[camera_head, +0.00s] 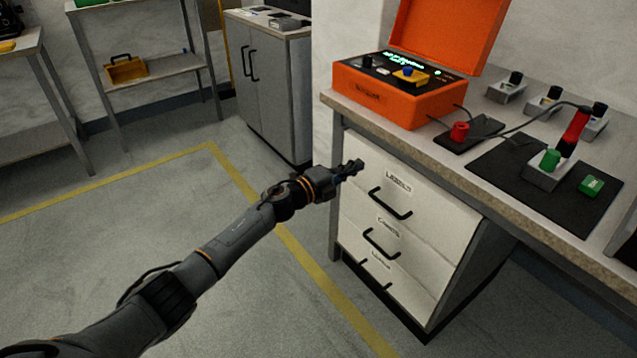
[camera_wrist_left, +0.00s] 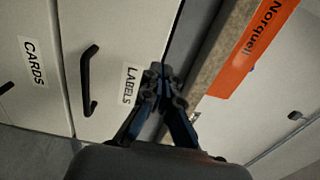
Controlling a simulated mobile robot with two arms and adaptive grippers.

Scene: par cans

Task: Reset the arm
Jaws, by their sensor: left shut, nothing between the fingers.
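My left arm reaches in from the lower left in the head view. My left gripper (camera_head: 352,168) is shut and empty, in front of the upper left part of the drawer marked LABELS (camera_head: 432,193). In the left wrist view the shut fingertips (camera_wrist_left: 160,82) overlap the picture of that drawer's edge, beside its label (camera_wrist_left: 130,86). I cannot tell whether they touch the drawer. The drawer's black handle (camera_head: 389,204) is below and right of the gripper. My right gripper is not in view.
The workbench (camera_head: 470,178) holds an open orange case (camera_head: 405,95), a black mat (camera_head: 510,180) with several devices, and a red-topped piece (camera_head: 460,131). Lower drawers, one marked CARDS (camera_wrist_left: 35,75), sit below. A grey cabinet (camera_head: 265,90) stands behind. The floor (camera_head: 150,220) at left is clear.

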